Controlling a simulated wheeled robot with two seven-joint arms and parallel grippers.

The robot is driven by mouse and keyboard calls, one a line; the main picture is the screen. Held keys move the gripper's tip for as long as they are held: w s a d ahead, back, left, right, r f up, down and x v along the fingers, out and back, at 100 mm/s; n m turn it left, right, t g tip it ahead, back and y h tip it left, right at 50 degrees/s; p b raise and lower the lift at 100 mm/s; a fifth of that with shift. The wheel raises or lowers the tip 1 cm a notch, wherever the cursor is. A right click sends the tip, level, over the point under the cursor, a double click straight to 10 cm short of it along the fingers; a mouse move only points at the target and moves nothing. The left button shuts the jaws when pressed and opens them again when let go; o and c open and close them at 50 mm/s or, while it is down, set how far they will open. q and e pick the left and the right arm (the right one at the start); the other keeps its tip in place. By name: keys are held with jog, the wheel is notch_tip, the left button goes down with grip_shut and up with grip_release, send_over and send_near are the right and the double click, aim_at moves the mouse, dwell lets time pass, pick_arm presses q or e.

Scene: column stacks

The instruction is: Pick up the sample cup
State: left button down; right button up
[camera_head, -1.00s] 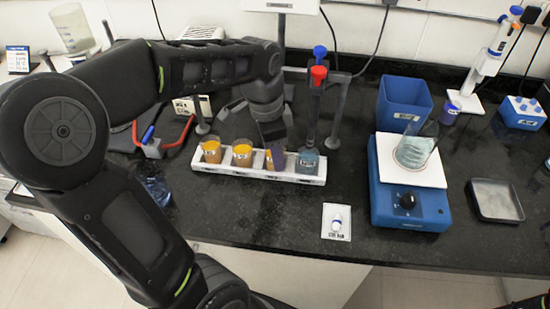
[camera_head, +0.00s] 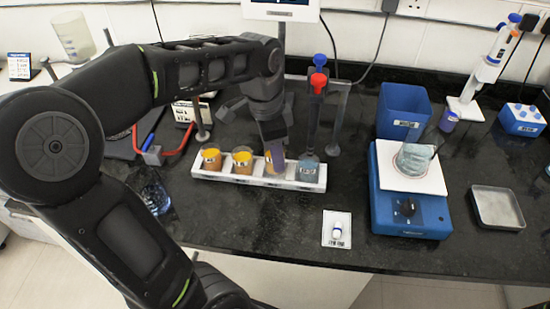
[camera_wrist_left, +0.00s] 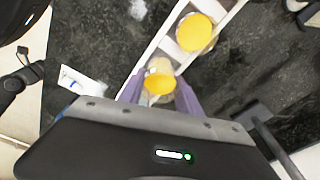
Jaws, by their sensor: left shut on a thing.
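The white rack (camera_head: 258,181) stands on the black bench with cups in a row. Two cups of orange contents, the left one (camera_head: 211,157) and the second one (camera_head: 242,160), are clear of my fingers. My left gripper (camera_head: 274,153) points down at the third place, shut on the sample cup (camera_wrist_left: 159,82), which has orange-yellow contents. In the left wrist view the fingers flank this cup, and a neighbouring orange cup (camera_wrist_left: 194,33) sits farther along the rack. The fingers partly hide the held cup in the head view; I cannot tell whether it is clear of its slot.
A blue-grey cup (camera_head: 308,168) fills the rack's right end, close to my fingers. Upright tools with red and blue tops stand just behind it. A blue device (camera_head: 409,208) with a beaker (camera_head: 414,160) is to the right. Bench in front of the rack is mostly clear.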

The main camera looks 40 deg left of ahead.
pick_arm(q)
notch_tip(320, 180, up, 8)
dwell(0.8)
